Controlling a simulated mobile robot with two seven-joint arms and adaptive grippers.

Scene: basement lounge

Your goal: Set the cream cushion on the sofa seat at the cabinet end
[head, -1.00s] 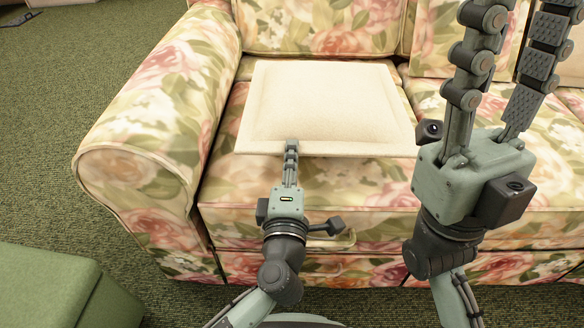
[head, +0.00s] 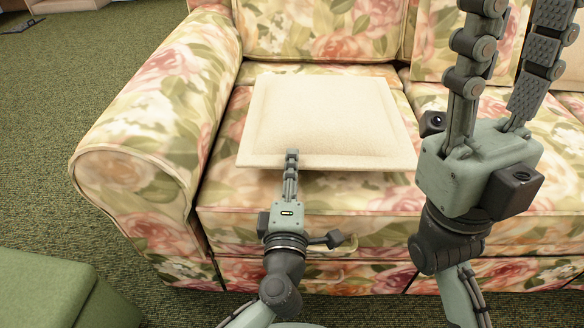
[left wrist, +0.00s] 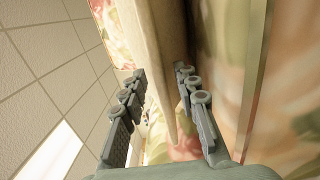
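The cream cushion (head: 325,118) is flat and level over the left end of the floral sofa seat (head: 340,222), by the left armrest. My left gripper (head: 291,158) is shut on its front edge, left of the middle. In the left wrist view the cushion (left wrist: 163,45) shows edge-on between the two fingers (left wrist: 160,88), one above and one below it. The seat fabric lies close under the lower finger. Whether the cushion touches the seat is hidden. My right gripper (head: 517,55) is open and empty, raised at the right. No cabinet is in view.
The rolled left armrest (head: 140,165) stands beside the cushion, and the backrest (head: 315,30) is behind it. A green block-like piece (head: 60,285) is at the lower left. Green carpet (head: 70,95) lies open on the left. The seat continues to the right behind my right arm.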

